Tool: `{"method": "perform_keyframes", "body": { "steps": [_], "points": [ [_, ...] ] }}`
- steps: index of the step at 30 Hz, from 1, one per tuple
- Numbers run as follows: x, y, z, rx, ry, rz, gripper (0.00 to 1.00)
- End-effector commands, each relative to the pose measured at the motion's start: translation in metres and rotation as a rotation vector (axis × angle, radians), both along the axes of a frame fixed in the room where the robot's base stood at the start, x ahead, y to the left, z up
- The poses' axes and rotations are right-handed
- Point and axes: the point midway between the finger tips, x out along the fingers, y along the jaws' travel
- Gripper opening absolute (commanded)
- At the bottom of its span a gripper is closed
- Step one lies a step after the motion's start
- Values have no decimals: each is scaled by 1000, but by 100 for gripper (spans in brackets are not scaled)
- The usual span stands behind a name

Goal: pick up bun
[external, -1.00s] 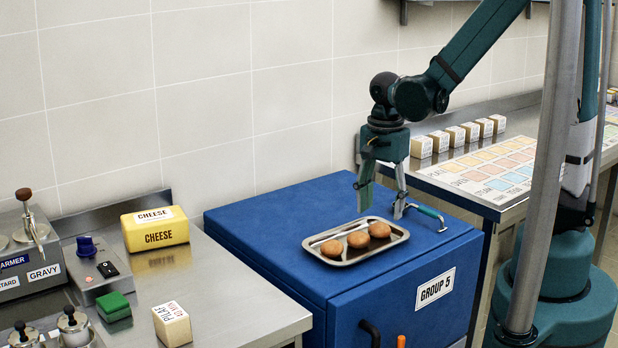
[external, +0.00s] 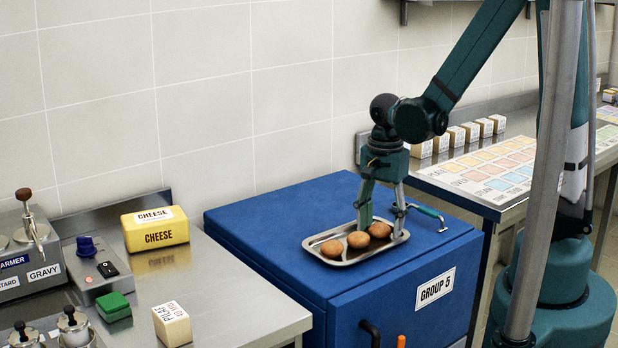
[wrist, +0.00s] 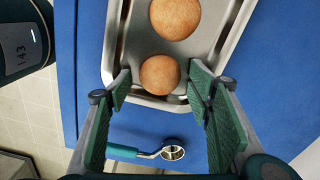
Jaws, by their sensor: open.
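Three round brown buns lie in a row on a small metal tray (external: 340,257) on top of the blue cabinet. In the external view they are the left bun (external: 332,248), the middle bun (external: 358,240) and the right bun (external: 380,230). My gripper (external: 383,232) is open and lowered at the right end of the tray, by the right bun. In the wrist view, the nearest bun (wrist: 160,75) sits just ahead of and between the open fingers of my gripper (wrist: 158,90). Another bun (wrist: 175,17) lies farther up the tray; the third is out of that view.
A steel counter (external: 230,290) at left holds a cheese block (external: 155,230) and a pilaf box (external: 172,324).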

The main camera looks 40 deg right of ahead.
Motion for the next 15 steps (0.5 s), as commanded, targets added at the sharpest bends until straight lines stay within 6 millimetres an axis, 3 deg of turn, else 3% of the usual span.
{"method": "perform_keyframes", "body": {
  "steps": [12,15],
  "points": [
    [0,0,0,0,0,0,51],
    [0,0,0,0,0,0,41]
  ]
}}
